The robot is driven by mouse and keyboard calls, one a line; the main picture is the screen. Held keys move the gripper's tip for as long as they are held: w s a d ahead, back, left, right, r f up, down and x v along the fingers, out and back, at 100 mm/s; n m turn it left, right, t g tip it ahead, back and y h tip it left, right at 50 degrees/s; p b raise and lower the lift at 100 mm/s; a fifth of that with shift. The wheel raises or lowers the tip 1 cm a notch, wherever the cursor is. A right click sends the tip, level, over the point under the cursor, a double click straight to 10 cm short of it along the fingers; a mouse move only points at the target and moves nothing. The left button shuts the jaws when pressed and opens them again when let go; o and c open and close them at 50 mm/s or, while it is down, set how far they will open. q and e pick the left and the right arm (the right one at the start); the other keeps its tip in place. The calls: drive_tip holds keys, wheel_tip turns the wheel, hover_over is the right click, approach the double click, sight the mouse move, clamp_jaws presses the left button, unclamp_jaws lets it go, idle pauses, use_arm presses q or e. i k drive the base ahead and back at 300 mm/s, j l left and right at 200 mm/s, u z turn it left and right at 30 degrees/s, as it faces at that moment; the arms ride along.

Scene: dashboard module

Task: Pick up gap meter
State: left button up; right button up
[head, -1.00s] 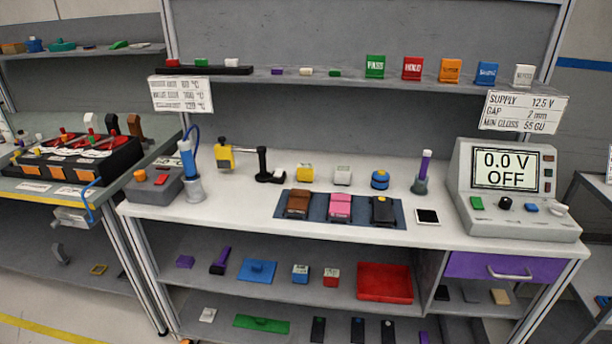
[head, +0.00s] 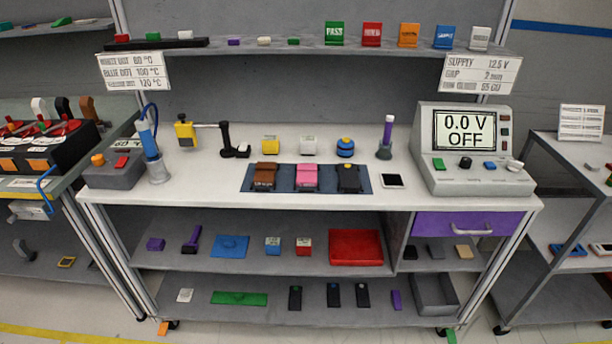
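No item carries a readable gap meter label, so I cannot tell which one it is. In front, a dark blue mat (head: 286,178) holds a brown (head: 264,176), a pink (head: 306,177) and a black module (head: 349,179). Below are a small blue-and-white box (head: 272,246) and a red-and-white box (head: 303,246) on the middle shelf. Neither gripper is in view.
A power supply (head: 469,150) reading "0.0 V OFF" stands at the bench's right. A soldering iron stand (head: 158,172) and a black-and-yellow arm fixture (head: 225,140) are at the left. A red tray (head: 355,247) and a purple drawer (head: 465,224) are below. A sign (head: 480,75) lists a gap value.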

sight(270, 144)
drive_tip(key=i+j+u, duration=0.2)
drive_tip(key=u, duration=0.25)
drive_tip(key=i+j+u, duration=0.2)
drive_tip(key=u, duration=0.2)
drive_tip(key=i+j, duration=0.05)
drive_tip(key=j, duration=0.05)
